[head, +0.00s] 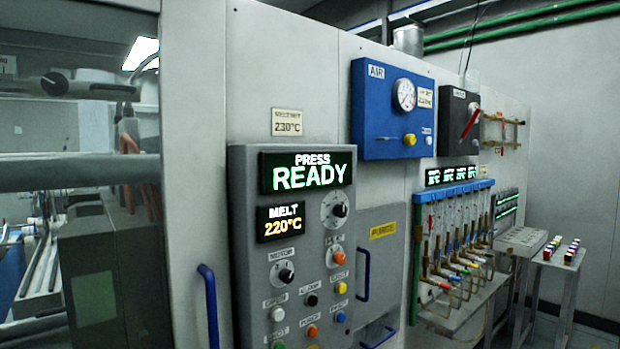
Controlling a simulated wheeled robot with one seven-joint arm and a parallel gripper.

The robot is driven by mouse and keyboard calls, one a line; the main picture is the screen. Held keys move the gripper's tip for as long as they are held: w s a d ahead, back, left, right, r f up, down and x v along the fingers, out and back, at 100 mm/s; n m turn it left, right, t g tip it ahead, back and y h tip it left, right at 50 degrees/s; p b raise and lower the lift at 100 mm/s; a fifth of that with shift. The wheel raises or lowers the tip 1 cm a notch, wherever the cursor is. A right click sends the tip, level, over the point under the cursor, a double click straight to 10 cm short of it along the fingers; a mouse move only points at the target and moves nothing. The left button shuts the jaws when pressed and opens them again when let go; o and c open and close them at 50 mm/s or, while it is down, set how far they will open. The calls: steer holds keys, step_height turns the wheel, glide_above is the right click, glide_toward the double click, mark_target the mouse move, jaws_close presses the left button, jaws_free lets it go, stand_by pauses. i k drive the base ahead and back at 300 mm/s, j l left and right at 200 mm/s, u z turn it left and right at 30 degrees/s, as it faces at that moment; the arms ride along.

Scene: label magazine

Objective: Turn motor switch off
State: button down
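The motor switch (286,276) is a round black knob on a pale dial, below a small label reading MOTOR. It sits on the left side of the grey control panel (240,215), under the MELT display (281,221). The knob is small here, and I cannot tell for sure which position it points to. My gripper is not recognisable in this view.
Another dial (336,210) and several coloured buttons share the panel. Blue handles (209,305) and (363,275) stick out on both sides of it. A blue AIR box (378,140) and a rack of hoses (455,190) are to the right. A window (75,120) is at left.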

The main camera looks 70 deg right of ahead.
mark_target(285, 276)
steer(key=z, duration=2.05)
